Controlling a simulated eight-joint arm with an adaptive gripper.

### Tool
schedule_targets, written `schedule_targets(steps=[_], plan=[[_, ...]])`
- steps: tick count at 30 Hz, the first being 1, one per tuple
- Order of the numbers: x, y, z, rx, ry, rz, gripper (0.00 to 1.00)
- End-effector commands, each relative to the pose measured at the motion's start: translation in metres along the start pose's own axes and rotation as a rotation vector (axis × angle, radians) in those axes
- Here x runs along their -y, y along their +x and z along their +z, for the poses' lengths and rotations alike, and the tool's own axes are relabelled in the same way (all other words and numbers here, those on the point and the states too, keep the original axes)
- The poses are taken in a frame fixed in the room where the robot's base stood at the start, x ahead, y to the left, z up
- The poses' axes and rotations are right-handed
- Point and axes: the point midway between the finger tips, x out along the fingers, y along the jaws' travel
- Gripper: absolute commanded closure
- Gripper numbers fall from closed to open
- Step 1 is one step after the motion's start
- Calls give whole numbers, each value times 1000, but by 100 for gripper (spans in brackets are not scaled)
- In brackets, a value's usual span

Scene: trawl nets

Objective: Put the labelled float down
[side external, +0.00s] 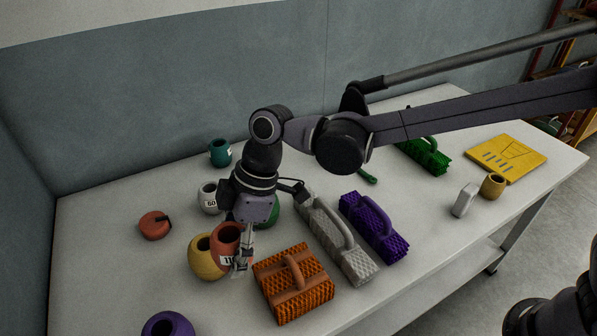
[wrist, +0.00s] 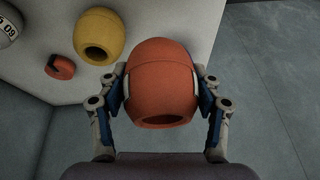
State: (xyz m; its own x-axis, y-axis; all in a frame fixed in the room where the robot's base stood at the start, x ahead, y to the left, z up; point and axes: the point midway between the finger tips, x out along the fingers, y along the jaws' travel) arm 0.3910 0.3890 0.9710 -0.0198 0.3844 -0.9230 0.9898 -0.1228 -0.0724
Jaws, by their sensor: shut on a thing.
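A labelled orange-red float (side external: 227,238) is held in my gripper (side external: 241,258), beside the yellow float (side external: 204,262) in the side view. A white label with dark marks shows low on its side; I cannot read it fully. In the wrist view the held float (wrist: 160,75) sits between both fingers of my gripper (wrist: 161,92), with its dark hole facing the camera. The side view does not clearly show any gap between float and table.
The white table (side external: 100,225) holds a grey float marked 60 (side external: 208,197), a teal float (side external: 220,152), a red round piece (side external: 154,225) and a purple float (side external: 168,325). Orange (side external: 310,293), grey (side external: 355,265) and purple (side external: 385,240) brushes lie to the right.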

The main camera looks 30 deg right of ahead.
Motion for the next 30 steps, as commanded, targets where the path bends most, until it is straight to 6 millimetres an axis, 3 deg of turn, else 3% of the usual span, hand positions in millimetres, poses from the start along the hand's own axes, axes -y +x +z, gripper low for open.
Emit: schedule_targets(steps=[8, 14, 21, 30], plan=[[-85, -30, 57, -9, 230, 94, 68], [-149, -60, 119, -20, 433, 176, 68], [-209, -99, 204, -34, 671, 271, 68], [-257, -152, 325, -55, 962, 388, 68]])
